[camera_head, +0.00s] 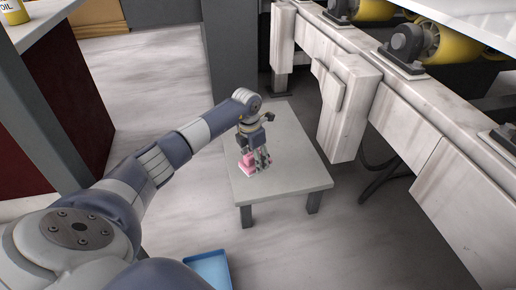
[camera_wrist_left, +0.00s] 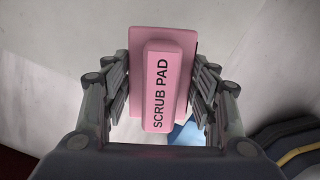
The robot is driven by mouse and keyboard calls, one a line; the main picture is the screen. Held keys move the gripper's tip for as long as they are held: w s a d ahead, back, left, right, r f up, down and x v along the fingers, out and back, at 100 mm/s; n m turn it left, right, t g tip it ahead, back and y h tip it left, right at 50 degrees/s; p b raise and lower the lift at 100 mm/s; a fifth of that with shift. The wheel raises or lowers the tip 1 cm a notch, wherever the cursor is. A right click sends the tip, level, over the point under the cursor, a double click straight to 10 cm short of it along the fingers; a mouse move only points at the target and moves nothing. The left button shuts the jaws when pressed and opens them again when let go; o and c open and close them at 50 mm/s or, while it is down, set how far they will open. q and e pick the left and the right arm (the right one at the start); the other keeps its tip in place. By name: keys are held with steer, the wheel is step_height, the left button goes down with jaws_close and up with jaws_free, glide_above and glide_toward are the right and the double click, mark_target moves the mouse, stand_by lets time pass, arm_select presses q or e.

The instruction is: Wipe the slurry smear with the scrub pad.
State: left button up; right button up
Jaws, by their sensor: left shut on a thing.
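The pink scrub pad (camera_head: 247,162) is at the small grey table, near its left edge in the head view. In the left wrist view the pad (camera_wrist_left: 162,85) shows its raised grip block lettered SCRUB PAD. My left gripper (camera_head: 255,158) is shut on the pad, with a finger on each side of the grip block in the wrist view. I cannot tell whether the pad touches the tabletop. I cannot make out a slurry smear in either view. My right gripper is not in view.
The small grey table (camera_head: 290,180) has bare room right of the pad. A pale stone-like machine frame (camera_head: 345,95) with yellow rollers (camera_head: 450,40) runs along the right. A blue tray (camera_head: 210,268) lies on the floor below. A dark red cabinet (camera_head: 70,85) stands left.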

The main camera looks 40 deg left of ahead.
arm_select(q)
steer(key=shift+r+p, duration=0.75)
steer(key=shift+r, duration=0.45)
